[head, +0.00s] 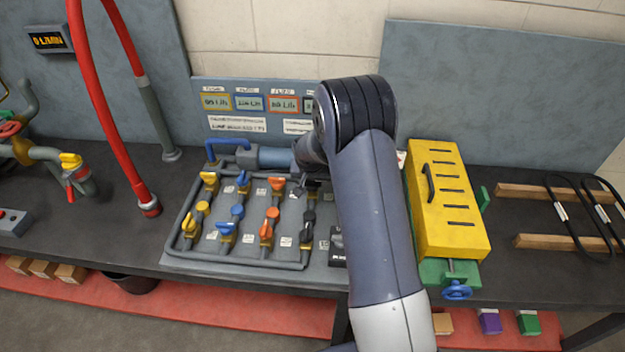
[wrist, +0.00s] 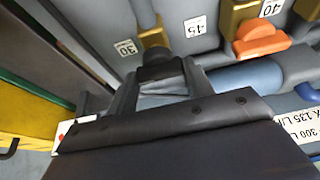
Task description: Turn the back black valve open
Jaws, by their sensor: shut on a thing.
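The valve panel (head: 200,262) carries columns of yellow, blue, orange and black valves. The back black valve sits at the far end of the right-hand column, mostly hidden by my arm in the head view. In the wrist view its black handle (wrist: 160,71) lies between the fingers of my gripper (wrist: 158,88), below a brass valve body (wrist: 152,38). My gripper is shut on this handle. In the head view my gripper (head: 303,186) is small and dark. The handle's exact turn is hard to tell. A front black valve (head: 309,222) stands nearer me, clear of the gripper.
The back orange valve (head: 276,183) is just left of my gripper; it also shows in the wrist view (wrist: 262,42). A blue-grey pipe (head: 272,156) runs behind. A yellow slotted box (head: 450,215) stands right of my arm. Label boards (head: 240,124) lean behind the panel.

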